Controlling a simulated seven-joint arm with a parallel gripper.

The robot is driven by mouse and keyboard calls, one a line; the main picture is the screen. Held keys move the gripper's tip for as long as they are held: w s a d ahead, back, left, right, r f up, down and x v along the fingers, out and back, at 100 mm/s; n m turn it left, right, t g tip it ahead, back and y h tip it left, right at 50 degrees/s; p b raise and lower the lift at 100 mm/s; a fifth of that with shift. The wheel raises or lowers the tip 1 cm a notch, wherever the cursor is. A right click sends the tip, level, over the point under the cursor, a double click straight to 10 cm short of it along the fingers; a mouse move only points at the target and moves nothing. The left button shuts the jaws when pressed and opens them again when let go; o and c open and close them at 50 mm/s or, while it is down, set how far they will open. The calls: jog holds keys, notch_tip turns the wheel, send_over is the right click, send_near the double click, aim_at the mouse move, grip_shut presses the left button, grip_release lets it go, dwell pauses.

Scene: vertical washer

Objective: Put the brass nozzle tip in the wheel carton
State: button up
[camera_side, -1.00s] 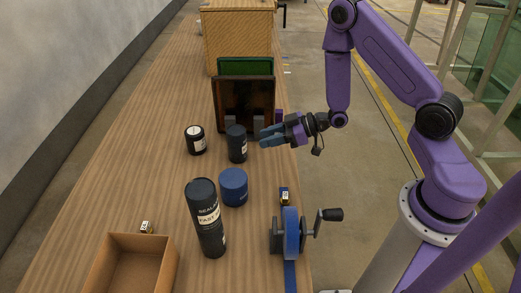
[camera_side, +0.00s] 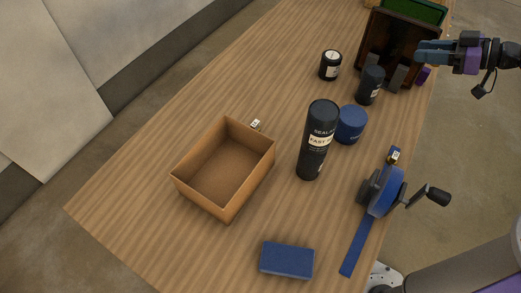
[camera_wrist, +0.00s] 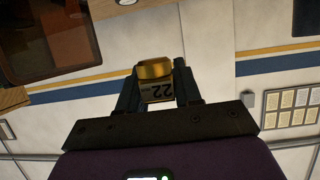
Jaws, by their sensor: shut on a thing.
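My gripper (camera_side: 428,53) is in the air at the upper right of the side view, near the right edge of the table. In the wrist view, my gripper (camera_wrist: 157,78) is shut on a small brass piece, the brass nozzle tip (camera_wrist: 155,70), with a pale label reading 22 below its brass top. The held tip is too small to make out in the side view. An open brown carton (camera_side: 252,187), which I take for the wheel carton, stands left of centre in the side view, well away from my gripper. Its visible inside looks empty.
A tall black sealant can (camera_side: 316,150), a blue tub (camera_side: 350,125) and black jars (camera_side: 330,65) (camera_side: 369,86) stand between gripper and carton. Small labelled pieces lie by the carton (camera_side: 256,124) and by the blue cranked reel (camera_side: 385,190). A blue block (camera_side: 287,260) lies in front.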

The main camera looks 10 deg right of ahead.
notch_tip(320, 180, up, 8)
jog(key=s+a+r, duration=0.1)
jog(key=a+r, duration=0.2)
jog(key=a, duration=1.7)
jog(key=s+a+f, duration=0.2)
jog(key=s+a, duration=0.6)
jog(key=s, duration=0.1)
jog(key=s+a+f, duration=0.2)
jog(key=s+a, duration=0.6)
jog(key=w+a+f, duration=0.4)
jog(key=a+f, duration=0.1)
jog(key=f, duration=0.4)
jog(key=w+a+f, duration=0.4)
jog(key=a+f, duration=0.1)
jog(key=f, duration=0.3)
jog(key=shift+a+f, duration=0.4)
